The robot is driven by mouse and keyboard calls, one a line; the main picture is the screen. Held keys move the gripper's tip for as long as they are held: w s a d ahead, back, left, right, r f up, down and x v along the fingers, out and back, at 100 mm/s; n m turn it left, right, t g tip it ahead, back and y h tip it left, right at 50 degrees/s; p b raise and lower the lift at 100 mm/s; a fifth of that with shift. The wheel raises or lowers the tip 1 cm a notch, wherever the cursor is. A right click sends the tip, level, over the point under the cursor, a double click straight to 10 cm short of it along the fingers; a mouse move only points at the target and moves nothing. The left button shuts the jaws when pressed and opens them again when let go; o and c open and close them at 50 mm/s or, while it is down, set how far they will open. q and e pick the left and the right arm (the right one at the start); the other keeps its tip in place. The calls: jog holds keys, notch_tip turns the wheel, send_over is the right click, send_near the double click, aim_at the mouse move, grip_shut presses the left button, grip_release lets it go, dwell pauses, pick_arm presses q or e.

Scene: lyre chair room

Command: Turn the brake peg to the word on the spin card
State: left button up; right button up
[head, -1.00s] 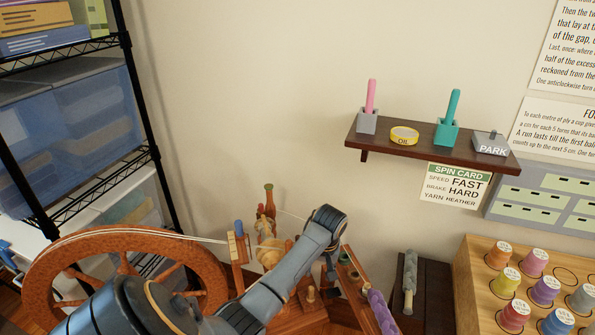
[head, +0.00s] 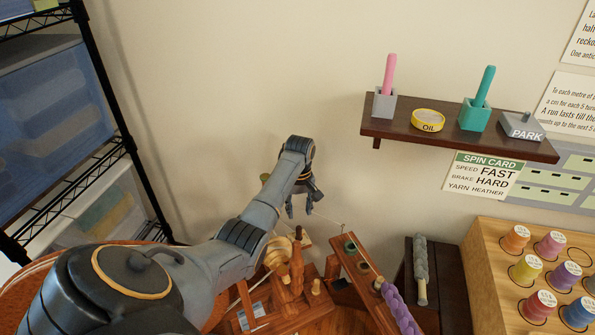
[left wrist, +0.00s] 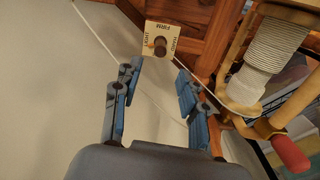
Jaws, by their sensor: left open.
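The spin card (head: 483,176) on the wall below the shelf reads speed FAST, brake HARD, yarn HEATHER. In the left wrist view the brake peg (left wrist: 160,46) is a dark round knob on a pale square plate (left wrist: 167,31). The plate's words look like LIGHT at left, FIRM at top and HARD at right; a small orange-brown part of the peg points left, towards LIGHT. My left gripper (left wrist: 158,74) is open and empty, its fingertips short of the plate and either side of the peg. In the head view my left gripper (head: 302,211) hangs above the spinning wheel's wooden frame (head: 295,270).
A white-wound bobbin (left wrist: 262,60) and red-tipped part (left wrist: 290,153) stand right of the gripper; a thread crosses nearby. A dark shelf (head: 400,130) holds peg holders, an oil tin (head: 428,120) and a PARK block (head: 521,126). A spool rack (head: 480,250) stands at right.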

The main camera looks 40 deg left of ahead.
aim_at(299, 226)
pick_arm(q)
notch_tip(299, 226, down, 4)
jog(key=shift+f+b, duration=0.25)
jog(key=shift+b, duration=0.1)
notch_tip(299, 226, down, 5)
jog(key=shift+a+f+b, duration=0.1)
jog(key=shift+f+b, duration=0.1)
jog(key=shift+b, duration=0.6)
jog(key=shift+f, duration=0.4)
pick_arm(e)
jog(key=f, duration=0.1)
jog(key=a+f, duration=0.1)
jog(key=shift+s+f, duration=0.1)
jog(key=shift+f, duration=0.2)
jog(key=shift+d, duration=0.2)
pick_arm(q)
grip_shut()
pick_arm(e)
jog(key=shift+d, duration=0.2)
